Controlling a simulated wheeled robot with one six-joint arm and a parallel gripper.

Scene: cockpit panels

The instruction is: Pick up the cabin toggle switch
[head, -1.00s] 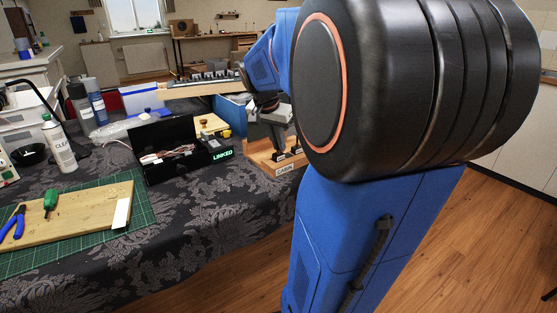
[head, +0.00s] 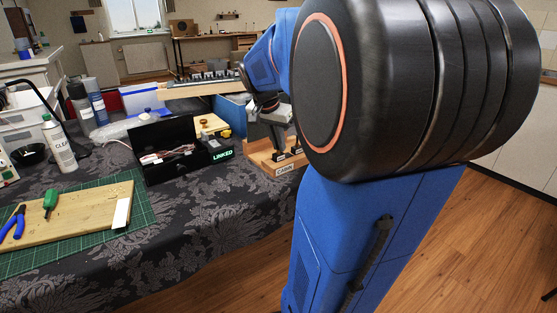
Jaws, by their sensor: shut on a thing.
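A small wooden stand (head: 267,161) with a white "CABIN" label (head: 284,170) sits near the right edge of the patterned table. My gripper (head: 279,146) points down over this stand, its dark fingers just above or at the base. The cabin toggle switch itself cannot be made out; it is small and covered by the fingers. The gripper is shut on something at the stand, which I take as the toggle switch. Whether it is clear of the stand cannot be told. My blue and black arm covers the right of the view.
A black open box (head: 172,150) with wires and a green "LINKED" display (head: 222,155) stands just left of the stand. A green cutting mat (head: 146,205) with a wooden board (head: 82,210), pliers (head: 14,223) and a screwdriver (head: 50,198) lies front left. A white bottle (head: 59,146) stands behind.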

